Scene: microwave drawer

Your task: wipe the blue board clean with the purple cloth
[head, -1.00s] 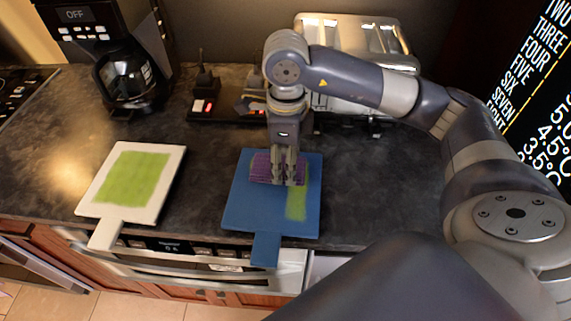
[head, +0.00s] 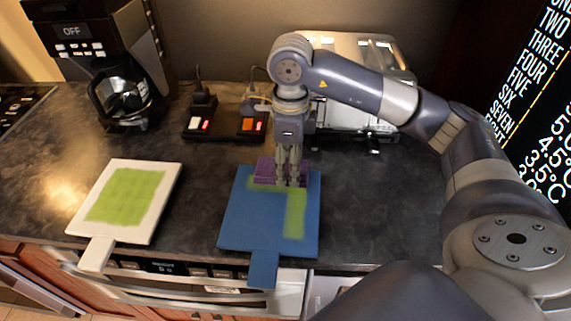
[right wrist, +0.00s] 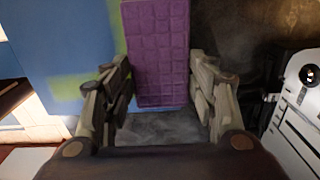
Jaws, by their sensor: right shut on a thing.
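The blue board (head: 248,222) lies on the counter near its front edge, handle toward me. Green marking (head: 296,215) remains visible as a strip down its right side and a short band along its far edge; more green shows in the right wrist view (right wrist: 66,84). My right gripper (head: 290,183) is over the board's far part, shut on the purple cloth (head: 266,170). The cloth lies at the board's far edge, partly hidden by the fingers. The right wrist view shows the cloth (right wrist: 157,55) between the two fingers. My left gripper is out of view.
A white board (head: 150,205) with a green patch (head: 127,196) lies to the left. Behind are a coffee maker (head: 125,95), switch boxes (head: 200,122) and a silver toaster (head: 345,60). Bare counter (head: 200,175) lies between the boards.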

